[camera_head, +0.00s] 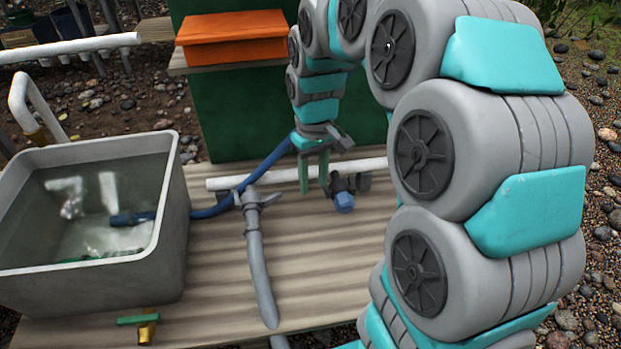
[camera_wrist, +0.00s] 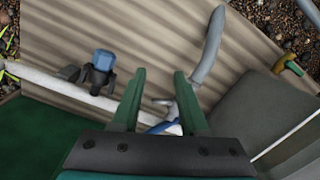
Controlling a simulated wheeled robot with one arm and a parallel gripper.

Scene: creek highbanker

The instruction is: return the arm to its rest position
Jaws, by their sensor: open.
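My gripper (camera_head: 314,172) hangs with its fingers down above the wooden bench, in front of the dark green box. Its two green fingers are apart with nothing between them. The wrist view shows the same open fingers (camera_wrist: 158,105) over the bench, with the white pipe and blue hose beyond them. My teal and grey arm curves from the right side of the head view up over the top and down to the gripper.
A grey tub (camera_head: 178,225) of water stands at left on the bench (camera_head: 330,260). A blue-capped valve (camera_head: 343,200) sits on a white pipe (camera_head: 230,182) just right of the gripper. A grey hose (camera_head: 258,265) lies nearby. An orange block (camera_head: 232,38) tops the green box (camera_head: 235,115).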

